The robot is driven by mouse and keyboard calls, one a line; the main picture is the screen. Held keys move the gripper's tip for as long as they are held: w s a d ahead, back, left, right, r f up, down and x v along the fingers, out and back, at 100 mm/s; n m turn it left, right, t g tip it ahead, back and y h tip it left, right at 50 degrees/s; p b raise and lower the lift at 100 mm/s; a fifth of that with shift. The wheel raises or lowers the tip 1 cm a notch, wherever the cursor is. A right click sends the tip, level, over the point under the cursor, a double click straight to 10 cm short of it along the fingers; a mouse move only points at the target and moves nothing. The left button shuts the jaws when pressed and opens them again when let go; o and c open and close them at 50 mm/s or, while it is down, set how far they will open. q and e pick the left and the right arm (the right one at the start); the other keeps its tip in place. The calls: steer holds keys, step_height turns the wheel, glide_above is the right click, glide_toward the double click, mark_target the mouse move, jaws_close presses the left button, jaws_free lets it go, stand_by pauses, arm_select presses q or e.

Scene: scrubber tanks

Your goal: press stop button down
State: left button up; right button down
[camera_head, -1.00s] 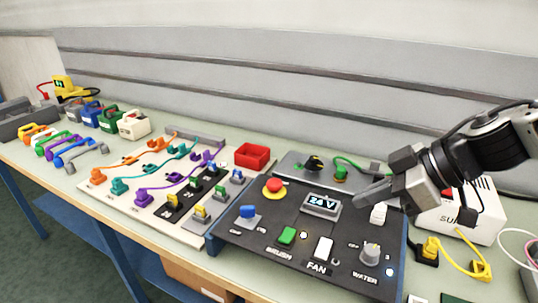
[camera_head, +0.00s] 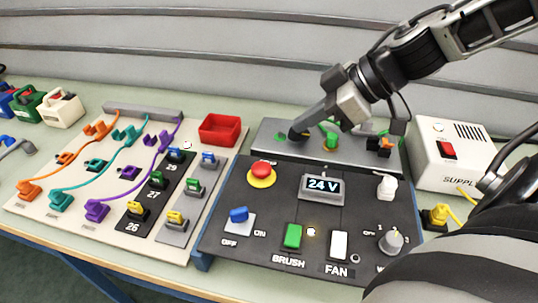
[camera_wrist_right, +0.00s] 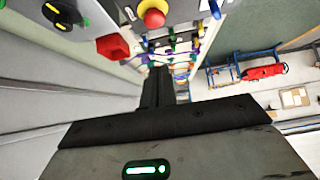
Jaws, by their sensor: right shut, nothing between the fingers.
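The stop button (camera_head: 262,171) is a red mushroom knob on a yellow base at the upper left of the dark control panel (camera_head: 270,210). It also shows in the right wrist view (camera_wrist_right: 153,14) at the top. My right gripper (camera_head: 296,134) is shut and empty. Its tip is over the grey rear strip, behind and to the right of the stop button, apart from it. In the right wrist view the shut fingers (camera_wrist_right: 158,80) point away from the camera. My left gripper is not in view.
A 24 V display (camera_head: 322,187) is right of the button. A blue switch (camera_head: 239,215), green switch (camera_head: 292,236) and white switch (camera_head: 339,245) are in front. A red bin (camera_head: 220,130) is to the left. A white supply box (camera_head: 450,155) stands at right.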

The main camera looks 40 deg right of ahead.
steer(key=b, duration=0.2)
glide_above(256, 165)
steer(key=s+d, duration=0.2)
steer(key=s, duration=0.1)
step_height(256, 165, down, 7)
steer(key=f, duration=0.2)
steer(key=shift+w+a+f, duration=0.1)
steer(key=shift+w+f, duration=0.2)
steer(key=shift+f, duration=0.3)
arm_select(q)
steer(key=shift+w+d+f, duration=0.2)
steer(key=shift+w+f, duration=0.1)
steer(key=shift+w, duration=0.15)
arm_select(e)
steer(key=shift+f, duration=0.15)
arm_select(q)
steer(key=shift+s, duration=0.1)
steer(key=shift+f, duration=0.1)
